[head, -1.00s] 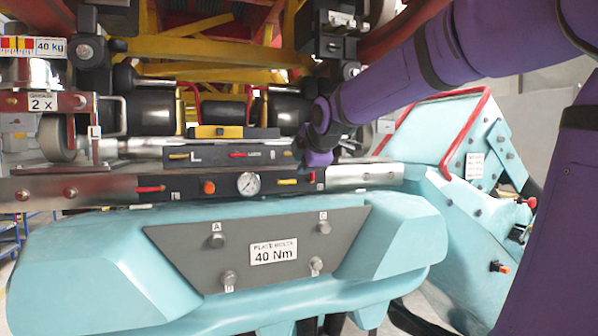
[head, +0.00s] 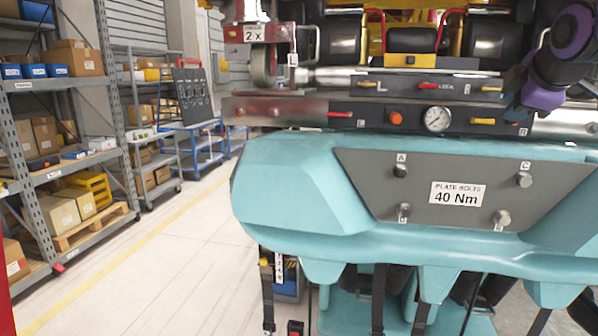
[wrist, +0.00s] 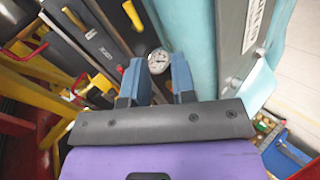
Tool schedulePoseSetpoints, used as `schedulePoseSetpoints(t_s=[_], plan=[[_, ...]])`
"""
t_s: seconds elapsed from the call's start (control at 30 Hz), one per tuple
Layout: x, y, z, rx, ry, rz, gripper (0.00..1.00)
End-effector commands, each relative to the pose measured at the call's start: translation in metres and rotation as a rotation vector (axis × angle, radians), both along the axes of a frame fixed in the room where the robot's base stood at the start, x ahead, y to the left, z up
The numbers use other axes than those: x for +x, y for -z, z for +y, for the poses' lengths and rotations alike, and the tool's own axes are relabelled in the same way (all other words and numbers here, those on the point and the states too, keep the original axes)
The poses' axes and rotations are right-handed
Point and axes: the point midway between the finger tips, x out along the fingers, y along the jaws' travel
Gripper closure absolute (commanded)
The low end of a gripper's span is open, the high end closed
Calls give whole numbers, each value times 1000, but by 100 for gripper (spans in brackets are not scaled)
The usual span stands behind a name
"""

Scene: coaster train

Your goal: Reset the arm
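My gripper (wrist: 158,65) shows in the wrist view with two blue fingers standing apart and nothing between them; the round gauge (wrist: 158,61) lies in the background behind the gap. In the head view my purple arm (head: 572,40) is only partly in frame at the top right, in front of the coaster train's control panel. Its fingers cannot be made out there. The teal train front (head: 290,185) carries a grey plate (head: 365,175) with several bolts and a "40 Nm" label. Above it is a bar with a pressure gauge (head: 437,119) and coloured levers.
Shelving (head: 60,165) with boxes stands at the left. A blue cart (head: 195,150) and a dark board (head: 193,95) stand farther back. The pale floor (head: 170,270) between shelves and train is clear. A blue bin (wrist: 287,155) shows at the wrist view's lower right.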

Motion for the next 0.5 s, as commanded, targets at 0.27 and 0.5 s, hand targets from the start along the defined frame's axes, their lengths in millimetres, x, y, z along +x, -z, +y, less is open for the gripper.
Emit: schedulePoseSetpoints(t_s=[0.27, 0.5], plan=[[-94, 54, 69, 467, 287, 112, 75], [-174, 107, 114, 760, 610, 226, 75]])
